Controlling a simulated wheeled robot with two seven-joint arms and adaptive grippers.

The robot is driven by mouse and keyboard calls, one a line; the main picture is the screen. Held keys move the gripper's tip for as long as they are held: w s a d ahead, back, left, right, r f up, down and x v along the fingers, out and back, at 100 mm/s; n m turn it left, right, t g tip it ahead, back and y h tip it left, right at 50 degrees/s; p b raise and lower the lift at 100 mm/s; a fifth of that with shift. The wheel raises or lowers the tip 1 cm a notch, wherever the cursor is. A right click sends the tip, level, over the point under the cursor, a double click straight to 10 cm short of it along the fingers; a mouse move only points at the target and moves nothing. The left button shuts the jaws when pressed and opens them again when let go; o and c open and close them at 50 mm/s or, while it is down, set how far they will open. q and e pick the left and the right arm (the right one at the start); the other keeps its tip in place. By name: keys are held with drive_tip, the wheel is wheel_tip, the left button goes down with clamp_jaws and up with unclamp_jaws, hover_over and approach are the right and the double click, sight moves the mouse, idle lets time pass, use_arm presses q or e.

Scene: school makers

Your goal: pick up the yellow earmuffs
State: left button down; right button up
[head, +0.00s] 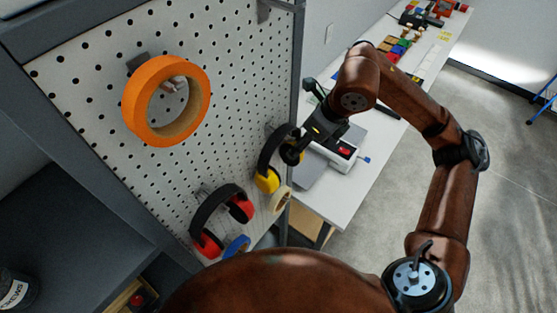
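The yellow earmuffs (267,182) hang on the white pegboard near its right edge, with a black headband and yellow cups. My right gripper (291,150) reaches in from the right and its tip overlaps the headband in the head view. I cannot tell whether its fingers touch or close around the band. Part of the earmuffs is hidden behind the gripper. My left gripper is out of view.
Red earmuffs (221,219) hang lower left on the pegboard (100,90), near a cream tape roll (281,199) and a blue roll (237,246). An orange tape roll (134,112) hangs upper left. A white bench (375,145) with a machine (341,157) stands behind my gripper.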

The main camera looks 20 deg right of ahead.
sight(280, 156)
drive_tip(key=p+x, duration=0.2)
drive_tip(key=x, duration=0.4)
drive_tip(key=shift+w+a+f, duration=0.1)
drive_tip(key=shift+a, duration=0.1)
drive_tip(key=shift+w+f, duration=0.15)
drive_tip(key=shift+f, duration=0.2)
drive_tip(key=shift+c, duration=0.3)
drive_tip(key=c, duration=1.4)
drive_tip(key=shift+r, duration=0.15)
